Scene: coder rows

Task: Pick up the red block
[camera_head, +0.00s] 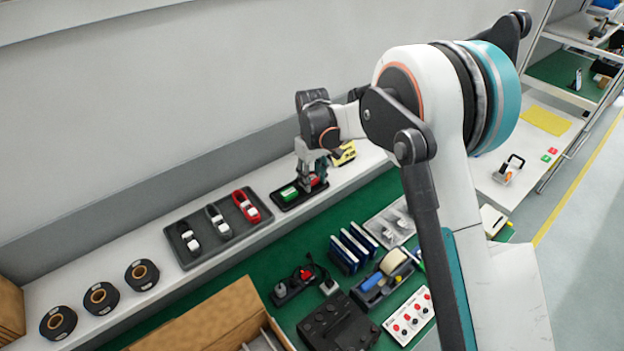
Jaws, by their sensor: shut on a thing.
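My gripper (313,183) points down over a small black tray (284,206) on the white shelf along the wall. It is shut on the red block (315,181), of which only a small part shows between and beside the fingers. A green block (289,193) lies in the tray just left of my gripper. I cannot tell whether the red block touches the tray or is lifted a little, because the fingers hide most of it.
A yellow object (343,154) sits close behind my gripper. The green bench below holds blue binders (353,247), a tape dispenser (384,277) and a cardboard box (205,317).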

